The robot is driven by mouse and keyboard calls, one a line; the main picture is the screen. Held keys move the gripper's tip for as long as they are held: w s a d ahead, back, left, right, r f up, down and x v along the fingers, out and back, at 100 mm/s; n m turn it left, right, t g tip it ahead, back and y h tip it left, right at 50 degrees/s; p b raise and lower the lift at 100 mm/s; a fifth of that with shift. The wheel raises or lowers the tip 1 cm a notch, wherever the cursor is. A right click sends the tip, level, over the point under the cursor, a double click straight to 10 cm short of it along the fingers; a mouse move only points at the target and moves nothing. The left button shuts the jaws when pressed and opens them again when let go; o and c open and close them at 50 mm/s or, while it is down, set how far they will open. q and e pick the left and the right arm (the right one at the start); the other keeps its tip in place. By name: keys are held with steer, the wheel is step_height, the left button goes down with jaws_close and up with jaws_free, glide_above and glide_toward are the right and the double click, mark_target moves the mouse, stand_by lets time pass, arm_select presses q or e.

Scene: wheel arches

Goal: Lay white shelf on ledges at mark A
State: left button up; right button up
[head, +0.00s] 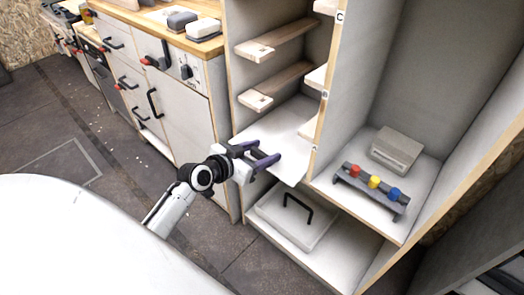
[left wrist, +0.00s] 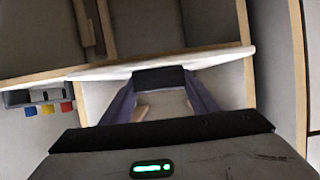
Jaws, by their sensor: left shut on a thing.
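The white shelf (head: 286,122) lies roughly flat inside the left bay of the cabinet, near the letter A (head: 314,148) on the divider's front edge. My left gripper (head: 268,158) is shut on its front edge; the shelf also shows edge-on in the left wrist view (left wrist: 225,57). The ledges at A are hidden under the shelf, so I cannot tell whether it touches them. Wooden ledges higher up show on the left wall, an upper one (head: 275,40) and a lower one (head: 278,85). My right gripper is not in view.
Below the shelf, a white box with a black handle (head: 290,222) stands in the lower compartment. Right of the divider are a grey box (head: 396,150) and a rack with red, yellow and blue knobs (head: 370,190). A kitchen counter (head: 160,25) stands at left.

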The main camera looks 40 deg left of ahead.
arm_select(q)
steer(key=o, duration=1.4)
steer(key=p+v, duration=0.1)
steer(key=v, duration=0.9)
steer(key=shift+p, duration=0.3)
steer(key=shift+s+r, duration=0.1)
